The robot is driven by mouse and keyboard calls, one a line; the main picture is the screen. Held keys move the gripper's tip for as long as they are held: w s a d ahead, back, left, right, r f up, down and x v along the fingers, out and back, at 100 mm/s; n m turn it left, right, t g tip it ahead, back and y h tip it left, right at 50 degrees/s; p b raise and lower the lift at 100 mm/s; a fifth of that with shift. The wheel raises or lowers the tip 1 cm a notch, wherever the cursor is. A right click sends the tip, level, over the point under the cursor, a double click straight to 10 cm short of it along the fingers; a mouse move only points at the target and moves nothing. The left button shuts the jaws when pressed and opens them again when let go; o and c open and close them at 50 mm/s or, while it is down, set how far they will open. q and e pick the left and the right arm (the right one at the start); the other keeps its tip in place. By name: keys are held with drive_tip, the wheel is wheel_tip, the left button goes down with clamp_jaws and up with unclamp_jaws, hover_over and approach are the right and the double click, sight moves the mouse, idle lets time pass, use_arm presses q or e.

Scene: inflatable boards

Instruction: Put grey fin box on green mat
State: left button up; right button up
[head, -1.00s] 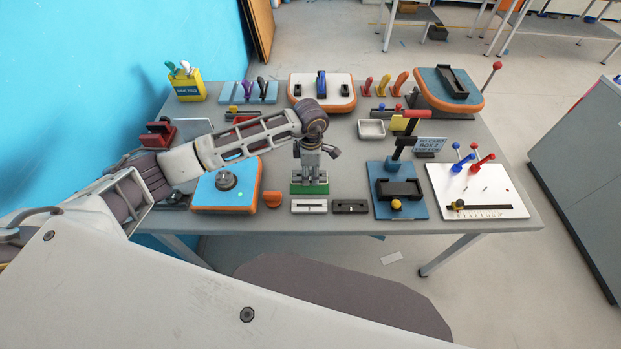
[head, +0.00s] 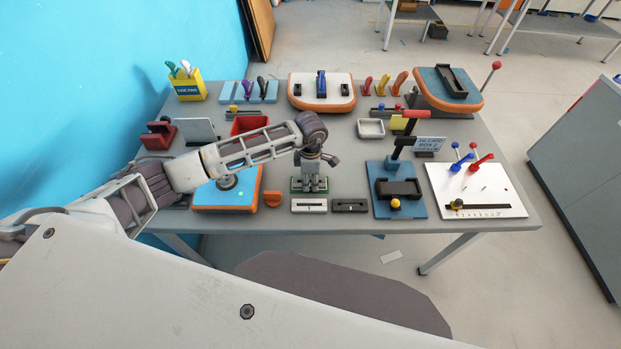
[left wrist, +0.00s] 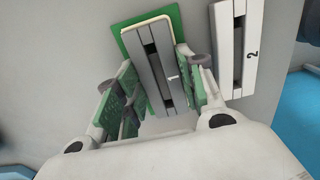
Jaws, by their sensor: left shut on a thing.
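The grey fin box (left wrist: 158,66) is a long slotted block marked 1. My left gripper (left wrist: 158,80) is shut on its sides with green-padded fingers. The green mat (left wrist: 131,44) shows around the far end and left side of the box, with a pale border line. In the head view my left gripper (head: 310,171) points down over the green mat (head: 294,188), and the box is mostly hidden by the fingers. The box is over or on the mat; whether it touches cannot be told. My right gripper is not in view.
A white slotted box (head: 309,206) marked 2 in the wrist view lies close beside the mat, and a black one (head: 350,206) to its right. A blue-and-orange board (head: 240,198) and an orange piece (head: 272,199) are on the left. A blue stand (head: 383,207) is on the right.

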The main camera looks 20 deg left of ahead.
sight(310, 182)
use_arm(q)
drive_tip(key=shift+f, duration=0.2)
drive_tip(key=o, duration=0.9)
drive_tip(key=shift+c, duration=0.2)
drive_tip(key=shift+o, duration=1.3)
drive_tip(key=shift+r, duration=0.25)
drive_tip(key=shift+r, duration=0.4)
wheel_tip(310, 182, up, 11)
drive_tip(key=b, duration=0.2)
